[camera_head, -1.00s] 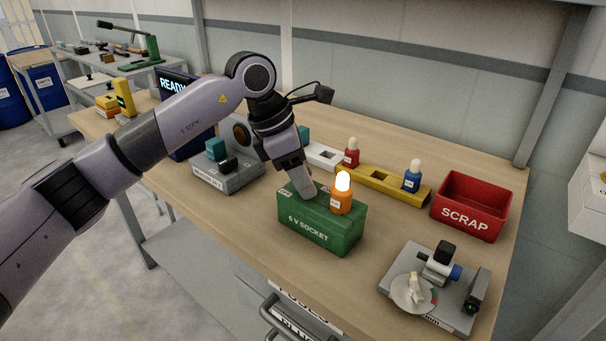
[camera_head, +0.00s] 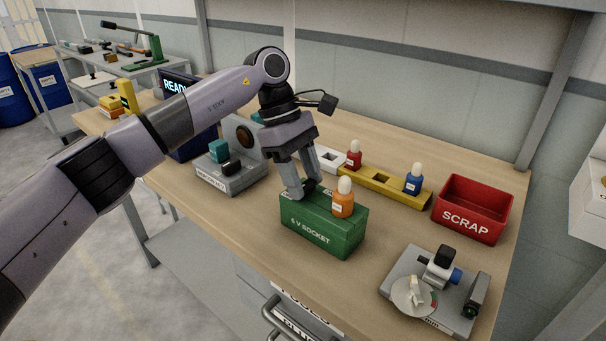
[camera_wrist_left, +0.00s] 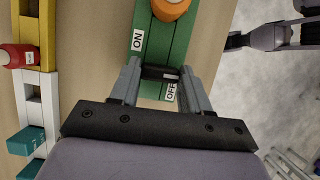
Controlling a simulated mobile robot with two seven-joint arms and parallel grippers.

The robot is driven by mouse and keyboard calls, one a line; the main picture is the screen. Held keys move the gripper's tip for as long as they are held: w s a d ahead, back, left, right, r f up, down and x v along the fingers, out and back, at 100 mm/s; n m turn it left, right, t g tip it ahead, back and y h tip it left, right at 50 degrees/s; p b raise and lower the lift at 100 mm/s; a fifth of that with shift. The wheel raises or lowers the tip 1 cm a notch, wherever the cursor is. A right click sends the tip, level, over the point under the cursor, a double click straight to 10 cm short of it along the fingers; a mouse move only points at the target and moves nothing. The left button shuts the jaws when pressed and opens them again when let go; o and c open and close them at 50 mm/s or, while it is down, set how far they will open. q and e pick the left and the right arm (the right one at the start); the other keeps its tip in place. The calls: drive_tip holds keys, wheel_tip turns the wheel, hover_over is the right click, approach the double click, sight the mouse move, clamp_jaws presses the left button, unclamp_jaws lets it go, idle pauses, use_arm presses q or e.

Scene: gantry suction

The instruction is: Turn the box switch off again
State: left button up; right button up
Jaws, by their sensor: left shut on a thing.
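The green 6 V socket box (camera_head: 322,236) stands on the bench. An orange lamp holder (camera_head: 343,205) with a pale, unlit bulb (camera_head: 344,185) sits on its top. My left gripper (camera_head: 302,190) points down at the box top and is shut on the black switch (camera_wrist_left: 160,73), with one finger on each side. In the left wrist view the ON label (camera_wrist_left: 137,40) and OFF label (camera_wrist_left: 171,92) show beside it, and the switch lies nearer OFF. In the head view the fingers partly hide the switch. My right gripper is not in view.
A yellow rack (camera_head: 395,191) with red (camera_head: 354,160) and blue (camera_head: 413,184) lamps is behind the box. A red SCRAP bin (camera_head: 466,222) and a grey fixture (camera_head: 447,312) stand to the right, and a grey device (camera_head: 232,181) to the left. Bare bench lies in front.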

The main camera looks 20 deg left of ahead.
use_arm(q)
drive_tip(key=shift+m, duration=0.3)
drive_tip(key=o, duration=1.1)
drive_tip(key=shift+c, duration=0.2)
drive_tip(key=v, duration=0.7)
